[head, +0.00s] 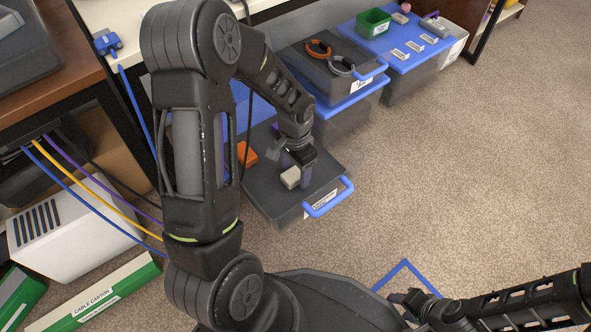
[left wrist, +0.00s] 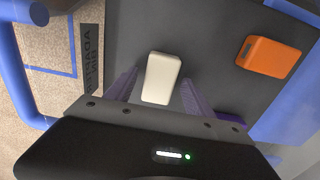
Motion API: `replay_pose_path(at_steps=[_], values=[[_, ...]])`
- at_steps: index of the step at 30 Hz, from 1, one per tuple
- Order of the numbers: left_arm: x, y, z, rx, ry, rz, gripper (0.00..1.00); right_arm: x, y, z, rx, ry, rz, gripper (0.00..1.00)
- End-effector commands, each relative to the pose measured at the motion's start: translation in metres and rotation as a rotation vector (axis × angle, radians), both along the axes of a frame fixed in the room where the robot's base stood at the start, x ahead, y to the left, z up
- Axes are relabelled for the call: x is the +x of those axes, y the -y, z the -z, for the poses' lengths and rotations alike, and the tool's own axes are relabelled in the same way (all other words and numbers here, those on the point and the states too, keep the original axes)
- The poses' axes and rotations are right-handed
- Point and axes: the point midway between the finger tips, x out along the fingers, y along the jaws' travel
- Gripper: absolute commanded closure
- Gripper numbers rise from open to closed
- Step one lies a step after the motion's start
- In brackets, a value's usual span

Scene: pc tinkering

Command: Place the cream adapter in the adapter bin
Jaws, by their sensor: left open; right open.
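The cream adapter (head: 291,178) is a small pale block over the dark grey surface of the adapter bin (head: 268,196), a grey box with a blue handle. In the left wrist view, the cream adapter (left wrist: 161,78) lies between the two purple fingers of my left gripper (left wrist: 159,84), with gaps on both sides. My left gripper (head: 296,172) is open, pointing down at the bin. The label reading ADAPTER BIN (left wrist: 88,58) shows at the bin's edge. My right gripper (head: 405,300) is open and empty low over the carpet, away from the bin.
An orange adapter (left wrist: 268,57) lies in the bin; a purple item (left wrist: 230,118) is partly hidden by my gripper. Behind stand a box with ring-shaped cables (head: 318,48) and a blue-lidded box with a green tray (head: 373,22). Carpet on the right is clear.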

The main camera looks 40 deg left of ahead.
Motion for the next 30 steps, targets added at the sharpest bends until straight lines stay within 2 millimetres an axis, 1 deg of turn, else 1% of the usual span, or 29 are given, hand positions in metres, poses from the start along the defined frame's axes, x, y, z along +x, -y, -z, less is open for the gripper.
replay_pose_path(at_steps=[1, 5, 12, 16, 18, 21, 30], values=[[0.001, 0.000, -0.009, 0.000, 0.003, 0.000, 0.38, -0.001, 0.000, -0.006, -0.001, -0.001, -0.001, 0.53], [0.001, 0.000, -0.031, 0.000, 0.002, 0.000, 0.38, -0.002, -0.001, -0.017, -0.002, -0.002, -0.002, 0.53], [0.001, 0.000, -0.083, 0.000, 0.003, 0.001, 0.38, -0.006, 0.000, -0.044, 0.000, -0.013, -0.008, 0.53], [0.001, 0.000, -0.104, 0.000, 0.003, 0.002, 0.38, -0.008, 0.001, -0.053, 0.001, -0.018, -0.010, 0.53], [0.001, 0.000, -0.111, 0.000, 0.002, 0.001, 0.38, -0.009, 0.001, -0.056, 0.001, -0.019, -0.011, 0.53], [0.000, 0.000, -0.116, 0.000, 0.001, 0.001, 0.38, -0.009, 0.001, -0.058, 0.002, -0.022, -0.012, 0.53], [0.000, 0.000, -0.116, 0.000, 0.000, 0.001, 0.38, -0.010, 0.001, -0.057, 0.002, -0.023, -0.012, 0.53]])
